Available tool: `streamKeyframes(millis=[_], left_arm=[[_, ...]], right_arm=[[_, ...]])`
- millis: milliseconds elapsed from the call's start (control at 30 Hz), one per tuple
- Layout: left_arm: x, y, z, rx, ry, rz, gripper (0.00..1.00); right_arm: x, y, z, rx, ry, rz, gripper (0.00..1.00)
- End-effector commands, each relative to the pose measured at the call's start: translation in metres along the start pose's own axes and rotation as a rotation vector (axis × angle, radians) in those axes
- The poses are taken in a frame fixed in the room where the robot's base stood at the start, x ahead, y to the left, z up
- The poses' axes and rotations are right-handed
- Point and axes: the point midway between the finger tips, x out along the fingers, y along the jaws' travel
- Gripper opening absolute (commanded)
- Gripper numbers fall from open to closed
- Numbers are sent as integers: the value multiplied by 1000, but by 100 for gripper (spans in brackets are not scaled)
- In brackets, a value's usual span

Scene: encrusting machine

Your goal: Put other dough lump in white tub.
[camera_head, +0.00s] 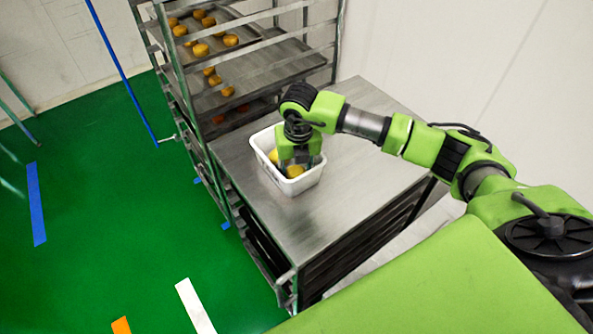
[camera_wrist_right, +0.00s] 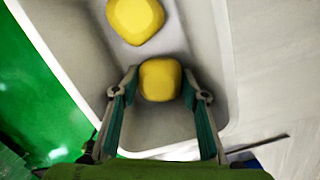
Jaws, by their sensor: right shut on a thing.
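The white tub (camera_head: 293,187) stands on the steel table and fills much of the right wrist view (camera_wrist_right: 60,30). My right gripper (camera_head: 298,164) reaches down into it from above. In the right wrist view its fingers (camera_wrist_right: 160,82) are shut on a yellow dough lump (camera_wrist_right: 161,79), inside the tub's walls. Another yellow dough lump (camera_wrist_right: 135,20) lies in the tub just beyond, apart from the fingers. In the head view, one lump (camera_head: 295,171) shows at the fingers and part of the other (camera_head: 273,156) behind the gripper. My left gripper is not in view.
The steel table (camera_head: 330,212) is clear around the tub. A metal rack (camera_head: 170,75) with trays of several yellow lumps (camera_head: 201,50) stands behind it to the left. A white wall (camera_head: 450,60) is at the right, green floor (camera_head: 100,230) at the left.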

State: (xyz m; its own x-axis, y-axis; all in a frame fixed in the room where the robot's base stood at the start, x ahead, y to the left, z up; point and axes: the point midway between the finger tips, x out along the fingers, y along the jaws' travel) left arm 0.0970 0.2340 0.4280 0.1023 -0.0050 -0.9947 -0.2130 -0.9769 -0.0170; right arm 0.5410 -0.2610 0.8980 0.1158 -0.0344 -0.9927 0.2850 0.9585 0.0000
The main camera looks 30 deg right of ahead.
Motion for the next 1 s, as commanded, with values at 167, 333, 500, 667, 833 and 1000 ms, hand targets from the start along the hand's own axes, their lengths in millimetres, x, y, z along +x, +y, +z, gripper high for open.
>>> streamKeyframes(millis=[167, 333, 500, 667, 833, 1000], left_arm=[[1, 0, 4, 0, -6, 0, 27], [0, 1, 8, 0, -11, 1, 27], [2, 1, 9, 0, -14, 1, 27], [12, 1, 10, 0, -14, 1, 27], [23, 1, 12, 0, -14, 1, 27], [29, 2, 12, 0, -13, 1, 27]], right_arm=[[0, 0, 0, 0, 0, 0, 47], [0, 0, 0, 0, 0, 0, 47], [-8, 0, 1, 0, -2, 0, 47], [-38, 1, 2, 0, -7, 2, 47], [-76, 0, 1, -1, -6, 2, 47], [-105, 0, 1, 0, -4, 1, 47]])
